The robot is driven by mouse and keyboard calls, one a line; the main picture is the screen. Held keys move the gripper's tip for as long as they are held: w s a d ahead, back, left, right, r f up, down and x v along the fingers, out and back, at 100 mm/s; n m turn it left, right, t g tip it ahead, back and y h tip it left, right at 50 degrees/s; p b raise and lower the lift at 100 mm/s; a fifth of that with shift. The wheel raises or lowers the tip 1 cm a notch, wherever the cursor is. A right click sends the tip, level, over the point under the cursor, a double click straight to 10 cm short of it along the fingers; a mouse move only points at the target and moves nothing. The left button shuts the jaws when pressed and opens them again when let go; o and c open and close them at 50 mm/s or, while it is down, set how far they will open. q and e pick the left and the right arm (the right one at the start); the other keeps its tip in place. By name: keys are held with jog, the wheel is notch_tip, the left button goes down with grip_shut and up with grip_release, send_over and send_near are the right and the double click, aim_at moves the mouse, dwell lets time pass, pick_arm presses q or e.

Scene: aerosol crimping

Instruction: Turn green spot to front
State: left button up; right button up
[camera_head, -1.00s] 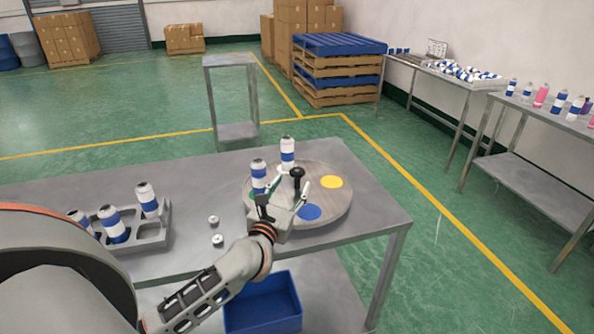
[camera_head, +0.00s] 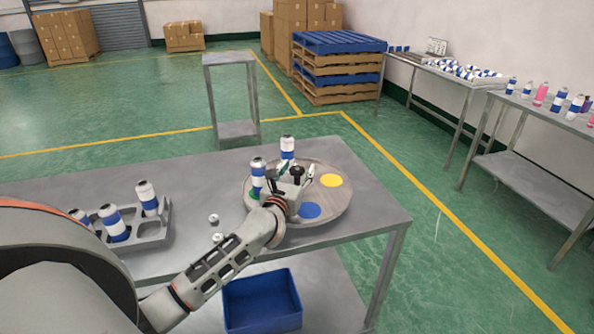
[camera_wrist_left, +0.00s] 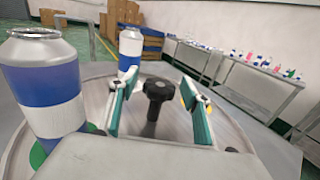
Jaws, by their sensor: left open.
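The round grey turntable (camera_head: 335,205) stands on the metal table with a black knob (camera_head: 297,171) at its middle. It bears a yellow spot (camera_head: 331,180) at the right and a blue spot (camera_head: 309,211) at the front. A green spot (camera_wrist_left: 38,155) shows partly under the near can (camera_wrist_left: 45,95) in the left wrist view. That blue-and-white can also stands at the turntable's left in the head view (camera_head: 258,175); a second can (camera_head: 288,148) stands at the back. My left gripper (camera_head: 297,172) is open, its fingers on either side of the knob (camera_wrist_left: 157,95). My right gripper is not in view.
A grey rack (camera_head: 150,230) with several cans stands at the table's left. Two small white caps (camera_head: 214,219) lie between rack and turntable. A blue bin (camera_head: 262,302) sits below. The table's back edge is mostly clear.

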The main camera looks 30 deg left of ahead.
pick_arm(q)
grip_shut()
